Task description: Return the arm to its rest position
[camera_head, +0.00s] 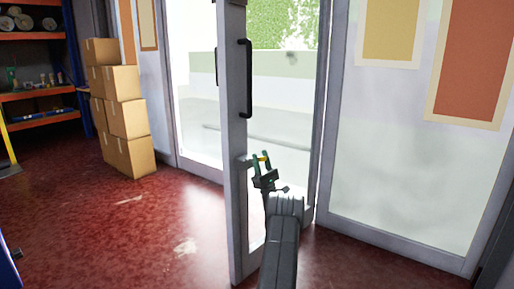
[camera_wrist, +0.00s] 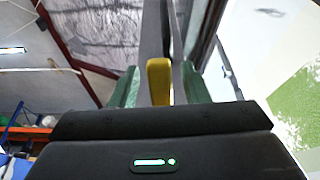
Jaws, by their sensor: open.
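My gripper (camera_head: 261,164) is at the end of my raised grey arm, close to the edge of a glass door (camera_head: 236,120) that stands partly open. The door has a grey frame and a black vertical handle (camera_head: 246,78), above my gripper. In the wrist view, the two green fingers of my gripper (camera_wrist: 157,88) stand apart, with a yellow part (camera_wrist: 159,80) between them. I cannot tell what the yellow part belongs to. The door's grey frame (camera_wrist: 152,30) rises just beyond the fingers. I see nothing held, and cannot tell whether my gripper touches the door.
Stacked cardboard boxes (camera_head: 127,120) stand at the left, beside a shelf rack (camera_head: 40,92) with orange beams. The red floor (camera_head: 110,225) is clear at the left. A fixed glass panel (camera_head: 405,150) with framed posters closes off the right side. Bright outdoors shows through the doorway.

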